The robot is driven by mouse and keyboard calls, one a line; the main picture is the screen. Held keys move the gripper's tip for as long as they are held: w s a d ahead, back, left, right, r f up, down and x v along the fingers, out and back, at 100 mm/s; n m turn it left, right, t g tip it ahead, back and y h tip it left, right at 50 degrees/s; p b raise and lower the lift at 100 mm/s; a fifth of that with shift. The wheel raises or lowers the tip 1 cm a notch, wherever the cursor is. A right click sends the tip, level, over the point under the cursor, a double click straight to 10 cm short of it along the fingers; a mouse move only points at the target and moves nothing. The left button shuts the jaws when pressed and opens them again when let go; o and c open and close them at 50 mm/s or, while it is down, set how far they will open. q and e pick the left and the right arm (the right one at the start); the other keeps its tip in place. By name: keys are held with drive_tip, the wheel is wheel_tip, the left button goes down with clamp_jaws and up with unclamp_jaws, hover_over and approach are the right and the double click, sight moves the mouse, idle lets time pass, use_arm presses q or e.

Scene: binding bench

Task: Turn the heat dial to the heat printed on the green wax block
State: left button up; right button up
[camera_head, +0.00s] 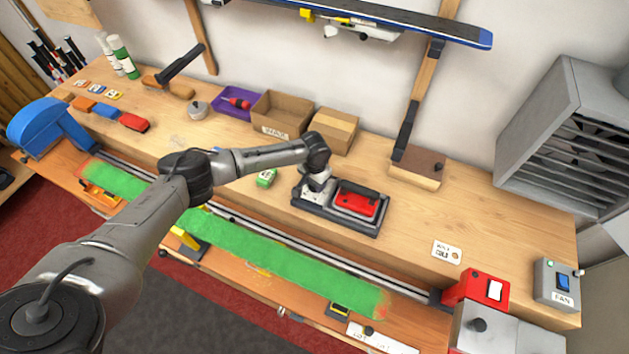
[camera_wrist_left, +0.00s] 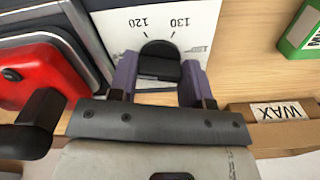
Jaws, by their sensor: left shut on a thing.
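The black heat dial (camera_wrist_left: 158,66) sits on a white plate with 120 and 130 printed on it, upside down in the left wrist view. My left gripper (camera_wrist_left: 158,84) is shut on the dial, one purple finger on each side. In the head view the left gripper (camera_head: 316,186) reaches down at the left end of the black iron stand and hides most of the dial. The green wax block (camera_head: 266,178) lies on the bench left of the stand; it also shows in the left wrist view (camera_wrist_left: 302,28). Its printed number is too small or cut off to read.
A red iron (camera_head: 355,200) rests in the stand beside the dial. A cardboard WAX box (camera_head: 283,112) and a purple tray (camera_head: 228,106) stand behind. A long green ski (camera_head: 260,245) lies in front. Bench right of the stand is mostly clear, with a small white tag (camera_head: 446,251).

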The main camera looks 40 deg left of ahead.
use_arm(q)
drive_tip(key=m, duration=0.4)
drive_tip(key=shift+r+p, duration=0.1)
drive_tip(key=shift+p, duration=0.25)
drive_tip(key=m, duration=0.5)
drive_tip(key=shift+m, duration=0.4)
drive_tip(key=m, duration=0.6)
drive_tip(key=shift+w, duration=0.1)
drive_tip(key=shift+m+b, duration=0.55)
drive_tip(key=shift+m, duration=1.75)
drive_tip(key=o, duration=0.9)
drive_tip(key=shift+a, duration=0.1)
